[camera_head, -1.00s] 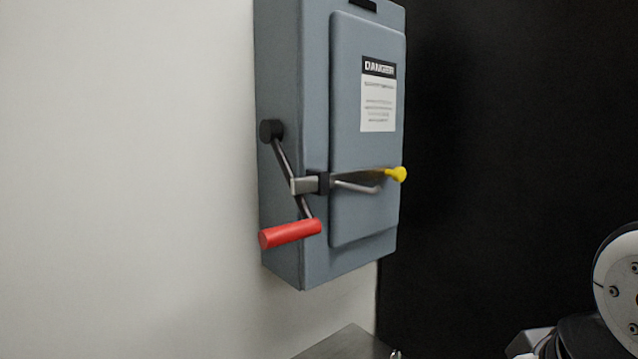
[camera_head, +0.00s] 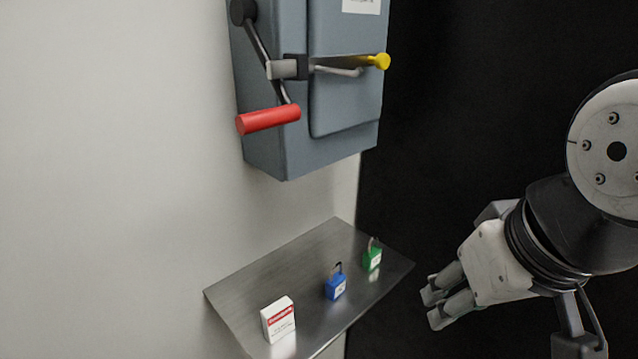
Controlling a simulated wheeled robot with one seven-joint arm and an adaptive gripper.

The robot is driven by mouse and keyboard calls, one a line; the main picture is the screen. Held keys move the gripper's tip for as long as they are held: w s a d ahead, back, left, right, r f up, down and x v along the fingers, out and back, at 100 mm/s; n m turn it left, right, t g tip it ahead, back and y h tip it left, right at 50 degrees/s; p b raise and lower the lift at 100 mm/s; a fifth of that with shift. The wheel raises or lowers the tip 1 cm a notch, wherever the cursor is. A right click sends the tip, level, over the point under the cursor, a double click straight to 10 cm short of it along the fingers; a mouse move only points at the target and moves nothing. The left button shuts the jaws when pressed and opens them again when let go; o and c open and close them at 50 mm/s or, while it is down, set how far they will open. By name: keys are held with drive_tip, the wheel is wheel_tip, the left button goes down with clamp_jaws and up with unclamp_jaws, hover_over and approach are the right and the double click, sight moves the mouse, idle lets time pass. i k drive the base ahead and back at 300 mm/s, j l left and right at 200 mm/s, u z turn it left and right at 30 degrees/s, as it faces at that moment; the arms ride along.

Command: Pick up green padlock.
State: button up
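The green padlock (camera_head: 372,258) stands on a grey metal shelf (camera_head: 250,292) near its far right end, its shackle pointing up. My gripper (camera_head: 432,306) is to the right of the shelf, apart from the padlock and lower in the picture. Its fingers point left, with a gap between the visible fingertips, and nothing shows between them. Part of the gripper is hidden behind its own body.
A blue padlock (camera_head: 336,285) stands left of the green one. A white and red box (camera_head: 278,320) stands nearer the shelf's front left. A grey electrical box (camera_head: 345,95) with a red-handled lever (camera_head: 268,120) hangs on the wall above. A dark surface lies behind my arm.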

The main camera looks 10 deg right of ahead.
sight(372, 257)
drive_tip(key=k+l+u, duration=0.3)
drive_tip(key=k+l, duration=0.15)
drive_tip(key=l, duration=0.25)
drive_tip(key=k+l+u, duration=0.3)
drive_tip(key=k+l, duration=0.2)
drive_tip(key=l, duration=0.1)
